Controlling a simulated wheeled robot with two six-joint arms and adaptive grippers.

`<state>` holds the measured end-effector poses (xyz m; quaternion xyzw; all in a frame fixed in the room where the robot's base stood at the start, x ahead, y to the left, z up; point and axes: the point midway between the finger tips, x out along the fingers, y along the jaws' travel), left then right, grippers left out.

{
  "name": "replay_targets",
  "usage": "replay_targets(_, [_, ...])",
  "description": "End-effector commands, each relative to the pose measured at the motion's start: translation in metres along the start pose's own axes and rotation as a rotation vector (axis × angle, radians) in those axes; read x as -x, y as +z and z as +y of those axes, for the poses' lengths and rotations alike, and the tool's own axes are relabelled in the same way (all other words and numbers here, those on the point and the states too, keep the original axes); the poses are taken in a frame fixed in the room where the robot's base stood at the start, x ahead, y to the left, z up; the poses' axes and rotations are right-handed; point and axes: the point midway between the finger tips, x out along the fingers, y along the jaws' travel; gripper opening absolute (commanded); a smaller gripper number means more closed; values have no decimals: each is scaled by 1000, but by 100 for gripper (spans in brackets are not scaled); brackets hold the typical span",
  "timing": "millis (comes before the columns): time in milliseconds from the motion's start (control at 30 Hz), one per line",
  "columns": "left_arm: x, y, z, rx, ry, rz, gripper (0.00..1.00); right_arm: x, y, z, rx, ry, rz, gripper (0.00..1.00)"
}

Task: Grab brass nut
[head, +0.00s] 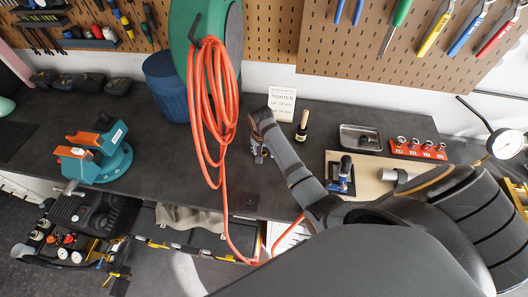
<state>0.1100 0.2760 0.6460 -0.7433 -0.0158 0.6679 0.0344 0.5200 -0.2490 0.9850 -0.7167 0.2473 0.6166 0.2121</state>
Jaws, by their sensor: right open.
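My right arm reaches in from the lower right, and its gripper (259,155) is over the dark bench top, left of the small bottle. The gripper is open, small in the picture and partly hidden by my own wrist. I cannot make out a brass nut for certain; the area just under the gripper is too small and covered to tell. A metal tray (345,145) to the right holds a small dark item that I cannot identify. My left gripper is not in view.
An orange hose (212,90) hangs in front of the dark bench (160,125). A teal vise (98,158) stands at left and a blue bin (165,85) at the back. A sign card (283,104), a dark bottle (302,127) and a red rack (418,149) are nearby.

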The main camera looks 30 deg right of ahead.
Motion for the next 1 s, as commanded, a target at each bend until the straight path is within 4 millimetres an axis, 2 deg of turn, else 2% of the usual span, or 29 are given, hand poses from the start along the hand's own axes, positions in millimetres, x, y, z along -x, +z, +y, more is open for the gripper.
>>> replay_targets(167, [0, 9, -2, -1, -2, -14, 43, -1, 0, 0, 0, 0, 0, 49])
replay_targets(200, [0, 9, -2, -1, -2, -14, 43, -1, 0, 0, 0, 0, 0, 46])
replay_targets(533, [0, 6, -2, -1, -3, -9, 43, -1, 0, 0, 0, -1, 1, 2])
replay_targets(1000, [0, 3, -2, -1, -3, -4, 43, 5, -6, -2, 2, -2, 2, 0])
